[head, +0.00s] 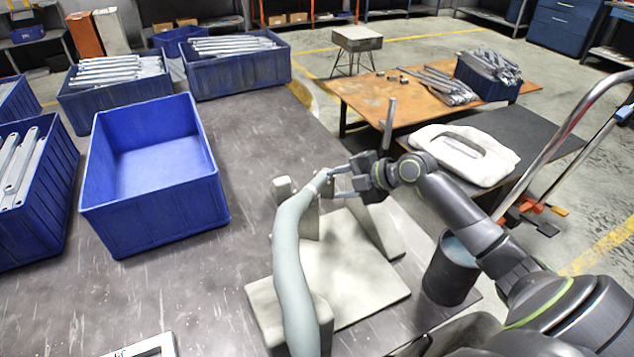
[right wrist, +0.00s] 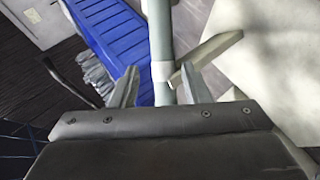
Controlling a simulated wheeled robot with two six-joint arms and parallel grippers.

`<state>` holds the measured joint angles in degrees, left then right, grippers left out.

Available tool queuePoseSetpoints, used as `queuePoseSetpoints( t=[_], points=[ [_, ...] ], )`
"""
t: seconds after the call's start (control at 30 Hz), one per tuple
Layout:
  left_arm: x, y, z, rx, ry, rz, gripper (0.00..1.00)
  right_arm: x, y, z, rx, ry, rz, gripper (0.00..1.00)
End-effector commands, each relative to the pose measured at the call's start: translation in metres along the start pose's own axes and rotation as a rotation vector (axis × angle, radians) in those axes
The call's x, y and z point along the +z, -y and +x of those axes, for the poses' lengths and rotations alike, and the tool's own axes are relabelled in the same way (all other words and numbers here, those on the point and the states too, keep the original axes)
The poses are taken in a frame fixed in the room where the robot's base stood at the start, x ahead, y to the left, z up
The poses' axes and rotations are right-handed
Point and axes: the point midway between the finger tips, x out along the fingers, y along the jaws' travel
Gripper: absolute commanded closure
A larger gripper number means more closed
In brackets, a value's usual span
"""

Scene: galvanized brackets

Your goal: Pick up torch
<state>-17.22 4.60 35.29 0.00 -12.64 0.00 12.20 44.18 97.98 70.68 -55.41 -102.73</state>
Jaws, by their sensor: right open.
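The torch (head: 290,255) looks like a long, curved, pale grey-green tube. It rests on a pale grey stand (head: 345,265) with upright posts, its narrower far end beside my right gripper (head: 334,182). My right gripper is open, its fingers pointing left at that end. In the right wrist view the fingers (right wrist: 157,80) stand apart, with the torch (right wrist: 161,35) and its pale collar showing between them. I cannot tell whether a finger touches it. My left gripper is not in view.
An empty blue bin (head: 150,240) stands left of the stand. Blue bins of metal brackets (head: 235,75) stand behind and at far left. A dark cylindrical container (head: 450,270) is below my right arm. A white moulded piece (head: 465,155) lies on a dark table behind.

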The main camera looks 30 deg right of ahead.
Motion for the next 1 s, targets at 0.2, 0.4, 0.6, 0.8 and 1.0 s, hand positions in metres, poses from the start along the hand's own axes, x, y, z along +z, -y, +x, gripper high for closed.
queuePoseSetpoints(
  t=[0.2,0.4,0.6,0.8,1.0],
  points=[
    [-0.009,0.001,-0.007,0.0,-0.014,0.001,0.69,-0.001,-0.001,0.031,0.001,-0.002,0.004,0.58],
    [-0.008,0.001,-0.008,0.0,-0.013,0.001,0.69,-0.001,0.0,0.042,-0.001,-0.001,0.001,0.58],
    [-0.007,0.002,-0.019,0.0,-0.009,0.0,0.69,-0.005,0.0,0.06,-0.001,-0.003,0.005,0.58],
    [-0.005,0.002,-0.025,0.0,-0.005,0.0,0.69,-0.006,0.003,0.085,-0.001,-0.001,0.002,0.58],
    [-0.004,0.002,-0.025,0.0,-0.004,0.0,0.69,-0.006,0.003,0.094,-0.001,0.0,-0.001,0.58]
  ],
)
